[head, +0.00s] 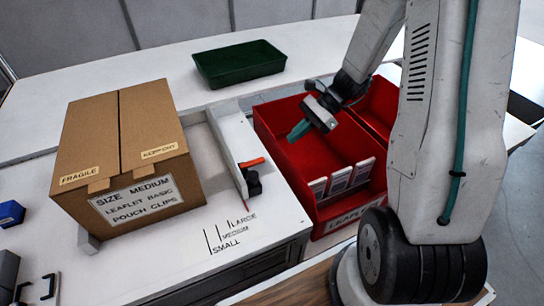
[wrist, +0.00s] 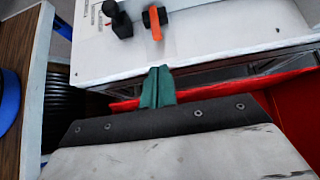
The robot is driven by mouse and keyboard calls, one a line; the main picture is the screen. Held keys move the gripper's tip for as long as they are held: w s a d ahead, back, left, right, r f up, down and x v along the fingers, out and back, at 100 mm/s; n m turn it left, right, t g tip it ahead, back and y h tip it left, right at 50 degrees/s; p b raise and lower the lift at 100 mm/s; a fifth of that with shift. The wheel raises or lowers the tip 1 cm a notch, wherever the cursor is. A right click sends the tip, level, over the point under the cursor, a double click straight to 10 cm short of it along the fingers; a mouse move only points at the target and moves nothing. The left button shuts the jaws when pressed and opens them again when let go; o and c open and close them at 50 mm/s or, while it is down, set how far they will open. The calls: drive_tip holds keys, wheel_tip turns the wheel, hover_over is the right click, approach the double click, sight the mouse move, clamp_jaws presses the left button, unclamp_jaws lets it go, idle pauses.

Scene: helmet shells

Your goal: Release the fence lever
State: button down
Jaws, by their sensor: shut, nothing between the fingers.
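The fence lever (head: 251,163) has an orange-red handle and sits beside a black block at the near end of the white fence (head: 230,140). In the wrist view the orange lever (wrist: 155,23) is at the top, near a black knob (wrist: 118,18). My gripper (head: 299,130), with green fingertips, is over the red bin, to the right of the lever and apart from it. In the wrist view my gripper (wrist: 157,87) has its fingers together and empty, pointing toward the table edge below the lever.
A cardboard box (head: 125,150) labelled size medium stands left of the fence. Size marks (head: 232,231) are printed on the table. The red bin (head: 290,150) holds several leaflet packs (head: 340,181). A green tray (head: 238,64) stands at the back.

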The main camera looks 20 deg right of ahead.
sight(252, 163)
drive_tip(key=x, duration=1)
drive_tip(key=shift+d+r, duration=0.1)
drive_tip(key=shift+r, duration=0.05)
